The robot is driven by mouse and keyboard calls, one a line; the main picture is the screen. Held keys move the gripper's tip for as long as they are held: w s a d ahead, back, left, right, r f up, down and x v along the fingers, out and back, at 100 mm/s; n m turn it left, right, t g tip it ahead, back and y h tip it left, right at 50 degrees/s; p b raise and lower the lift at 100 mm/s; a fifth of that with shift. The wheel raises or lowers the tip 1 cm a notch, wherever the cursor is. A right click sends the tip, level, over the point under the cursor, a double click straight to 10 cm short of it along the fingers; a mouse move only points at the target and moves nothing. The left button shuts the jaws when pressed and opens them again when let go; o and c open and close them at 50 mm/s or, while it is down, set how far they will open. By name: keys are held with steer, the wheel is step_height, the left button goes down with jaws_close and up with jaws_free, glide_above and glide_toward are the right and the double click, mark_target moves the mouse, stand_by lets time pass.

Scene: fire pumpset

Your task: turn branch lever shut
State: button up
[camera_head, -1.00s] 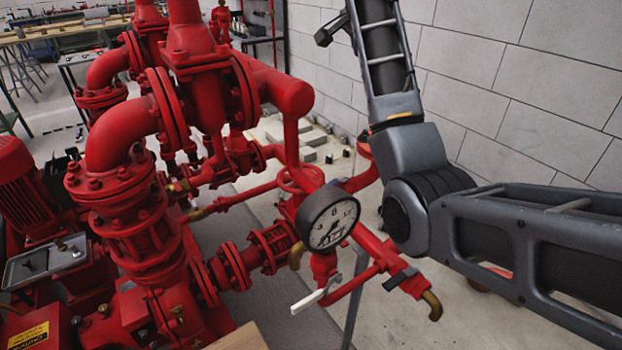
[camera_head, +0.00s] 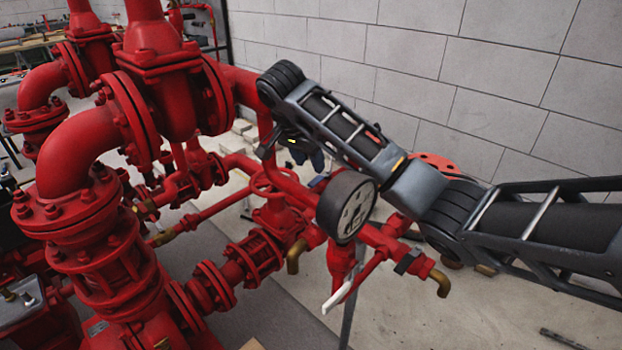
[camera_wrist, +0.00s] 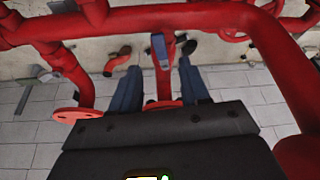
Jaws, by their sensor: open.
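A white lever (camera_head: 340,297) hangs on the red branch pipe below the pressure gauge (camera_head: 346,207); it slants down to the left. A short dark handle (camera_head: 410,262) sits on a side outlet to its right. In the wrist view a grey-blue lever (camera_wrist: 160,50) stands on a red pipe, in the gap ahead of my fingers; I cannot tell which lever of the head view it is. In the head view my gripper (camera_head: 312,158) is partly hidden behind the arm and pipes.
A red handwheel (camera_head: 280,180) and thick red pipes (camera_head: 250,85) stand close on the left of my gripper. Brass elbows (camera_head: 440,285) stick out at the lower right. The block wall (camera_head: 450,60) is behind. Floor on the right is mostly clear.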

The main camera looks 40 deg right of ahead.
mark_target(316, 180)
steer(key=x, duration=0.5)
steer(key=shift+d+f, duration=0.15)
steer(key=shift+f, duration=0.25)
jaws_close()
stand_by(0.4)
